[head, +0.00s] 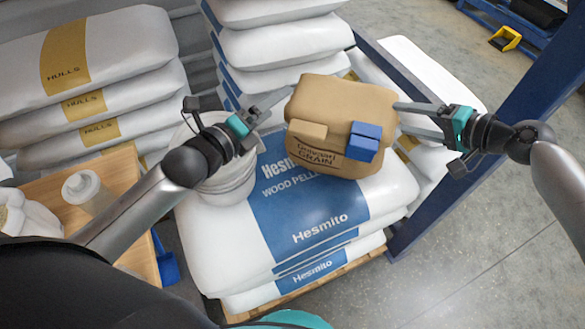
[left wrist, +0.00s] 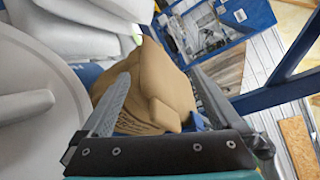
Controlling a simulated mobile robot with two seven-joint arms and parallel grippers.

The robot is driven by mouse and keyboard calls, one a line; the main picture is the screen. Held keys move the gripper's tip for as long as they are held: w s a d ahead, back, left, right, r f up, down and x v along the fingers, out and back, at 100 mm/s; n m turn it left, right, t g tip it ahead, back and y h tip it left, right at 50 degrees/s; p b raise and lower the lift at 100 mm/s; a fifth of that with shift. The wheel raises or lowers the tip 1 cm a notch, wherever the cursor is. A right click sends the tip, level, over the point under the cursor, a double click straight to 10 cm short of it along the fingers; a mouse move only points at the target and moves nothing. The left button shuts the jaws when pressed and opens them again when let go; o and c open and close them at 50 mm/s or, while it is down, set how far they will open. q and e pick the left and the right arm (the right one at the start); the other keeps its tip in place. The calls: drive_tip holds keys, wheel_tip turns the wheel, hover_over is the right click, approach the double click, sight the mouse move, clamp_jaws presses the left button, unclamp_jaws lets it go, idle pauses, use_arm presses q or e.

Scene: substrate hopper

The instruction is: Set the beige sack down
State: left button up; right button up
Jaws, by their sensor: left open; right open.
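The beige sack (head: 340,108), printed with dark "grain" lettering, rests on the white-and-blue wood pellet sack (head: 381,192) at the top of the front stack. A small tan block (head: 306,131) and a blue block (head: 365,140) show on its near face. My left gripper (head: 281,108) is open at the sack's left side. My right gripper (head: 400,119) is open at its right side, with its fingertips close to the sack. In the left wrist view the beige sack (left wrist: 165,88) shows beyond and between the spread fingers (left wrist: 161,78). Whether any fingertip touches it, I cannot tell.
A white bucket (head: 228,180) stands left of the sack, under my left arm. Stacks of white sacks (head: 285,45) rise behind, with hulls sacks (head: 120,45) at the left. A blue post (head: 470,140) stands at the right.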

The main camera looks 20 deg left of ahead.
drive_tip(key=o, duration=0.3)
drive_tip(key=shift+o, duration=0.2)
drive_tip(key=v, duration=1.2)
